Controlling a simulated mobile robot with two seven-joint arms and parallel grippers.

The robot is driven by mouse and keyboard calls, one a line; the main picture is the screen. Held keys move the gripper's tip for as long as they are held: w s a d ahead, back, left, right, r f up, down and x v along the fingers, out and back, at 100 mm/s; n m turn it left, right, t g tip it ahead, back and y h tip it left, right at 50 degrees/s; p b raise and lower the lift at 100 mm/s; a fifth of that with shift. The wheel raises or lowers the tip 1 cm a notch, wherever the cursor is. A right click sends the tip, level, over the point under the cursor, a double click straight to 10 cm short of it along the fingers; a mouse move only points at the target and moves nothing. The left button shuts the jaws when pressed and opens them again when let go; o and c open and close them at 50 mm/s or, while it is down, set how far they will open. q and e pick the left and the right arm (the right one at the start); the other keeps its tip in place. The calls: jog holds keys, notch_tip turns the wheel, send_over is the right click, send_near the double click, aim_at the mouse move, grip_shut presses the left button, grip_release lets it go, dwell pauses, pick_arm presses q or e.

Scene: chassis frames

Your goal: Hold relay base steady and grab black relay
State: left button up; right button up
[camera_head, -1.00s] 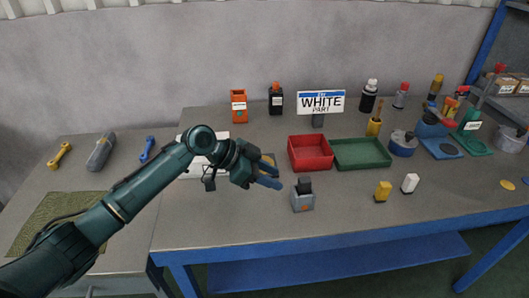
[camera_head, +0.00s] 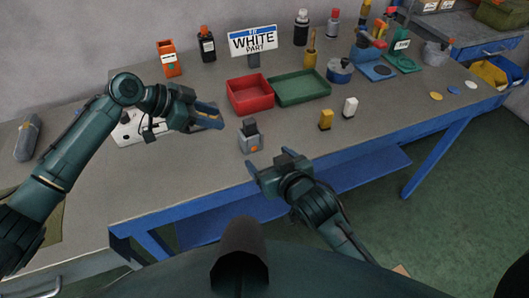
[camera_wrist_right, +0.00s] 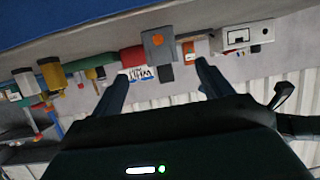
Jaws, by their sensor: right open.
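The grey relay base (camera_head: 250,143) with an orange spot stands upright on the table near its front edge. The black relay (camera_head: 249,127) sits on top of it. Both also show in the right wrist view, the base (camera_wrist_right: 157,46) above the black relay (camera_wrist_right: 165,73) in an upside-down picture. My left gripper (camera_head: 214,117) is open and empty, left of and behind the base, apart from it. My right gripper (camera_head: 270,163) is open and empty at the table's front edge, in front of the base. In the wrist view the relay appears between its fingertips (camera_wrist_right: 163,72), at a distance.
A yellow block (camera_head: 326,119) and a white block (camera_head: 350,108) stand to the right. A red tray (camera_head: 249,107) and a green tray (camera_head: 303,98) lie behind the base. A sign (camera_head: 253,40) reads "WHITE PART". The table is clear around the base.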

aim_at(249, 121)
jog(key=x, duration=1.2)
jog(key=shift+w+a+f, duration=0.1)
jog(key=shift+w+a, duration=0.05)
jog(key=shift+w, duration=0.25)
jog(key=c, duration=1.1)
pick_arm(q)
jog(key=shift+o, duration=1.4)
jog(key=shift+d+m, duration=0.3)
jog(key=shift+o, duration=0.5)
jog(key=w+d+r+m+g+y, duration=0.1)
jog(key=d+m+y, duration=0.3)
jog(key=m, duration=0.5)
jog(key=d+g, duration=0.1)
jog(key=d, duration=0.1)
jog(key=shift+d+r+y, duration=0.2)
jog(key=shift+d+y, duration=0.15)
jog(key=shift+y, duration=0.05)
notch_tip(249, 121, up, 5)
jog(key=d+m+y, duration=0.2)
jog(key=m+y, duration=0.3)
jog(key=m, duration=0.2)
jog(key=shift+m+y, duration=0.3)
jog(key=f, duration=0.4)
jog(key=w+f, duration=0.1)
jog(key=f, duration=0.2)
jog(key=w+f, duration=0.1)
jog(key=f, duration=0.3)
jog(key=shift+a+f, duration=0.2)
jog(key=shift+f, duration=0.15)
